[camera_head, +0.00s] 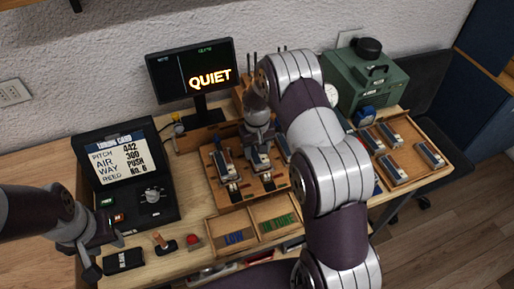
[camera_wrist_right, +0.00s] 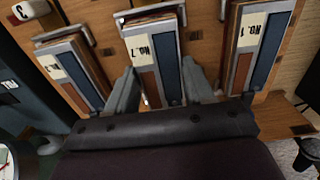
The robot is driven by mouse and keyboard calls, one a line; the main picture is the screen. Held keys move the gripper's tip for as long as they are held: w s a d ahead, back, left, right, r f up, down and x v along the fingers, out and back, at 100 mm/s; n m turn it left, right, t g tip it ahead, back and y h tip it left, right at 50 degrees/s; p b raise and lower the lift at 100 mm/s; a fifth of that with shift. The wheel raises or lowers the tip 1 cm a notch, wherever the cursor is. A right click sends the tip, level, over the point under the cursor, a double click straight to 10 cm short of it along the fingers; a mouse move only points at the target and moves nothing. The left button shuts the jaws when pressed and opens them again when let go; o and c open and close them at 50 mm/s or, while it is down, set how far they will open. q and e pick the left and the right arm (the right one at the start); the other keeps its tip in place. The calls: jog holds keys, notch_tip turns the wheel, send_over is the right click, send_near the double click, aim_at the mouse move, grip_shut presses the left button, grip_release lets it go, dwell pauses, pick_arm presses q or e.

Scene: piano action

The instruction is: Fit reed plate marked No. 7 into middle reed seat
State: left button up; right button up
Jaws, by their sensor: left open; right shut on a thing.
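The reed plate with the No. 7 label (camera_wrist_right: 155,65), half blue and half brown in a grey frame, is in the middle of the right wrist view. My right gripper (camera_wrist_right: 160,88) has one finger on each side of it and is shut on it. In the head view my right gripper (camera_head: 258,140) is over the middle of the wooden reed board (camera_head: 215,197). The plate lies in line with the middle seat; whether it is fully down cannot be told. My left gripper (camera_head: 92,262) is open and empty at the lower left.
Other plates stand left (camera_wrist_right: 75,70) and right (camera_wrist_right: 258,45) of the middle one. Several plates lie on a wooden tray (camera_head: 437,180). A monitor (camera_head: 192,68) reads QUIET. A tuning card box (camera_head: 125,175), a divided bin (camera_head: 212,228) and a green case (camera_head: 360,85) stand around.

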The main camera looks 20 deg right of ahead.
jog(key=shift+f, duration=0.2)
dwell(0.4)
jog(key=o, duration=1.2)
jog(key=shift+r, duration=0.45)
notch_tip(320, 180, up, 12)
jog(key=shift+f+b, duration=0.1)
jog(key=shift+b, duration=1.1)
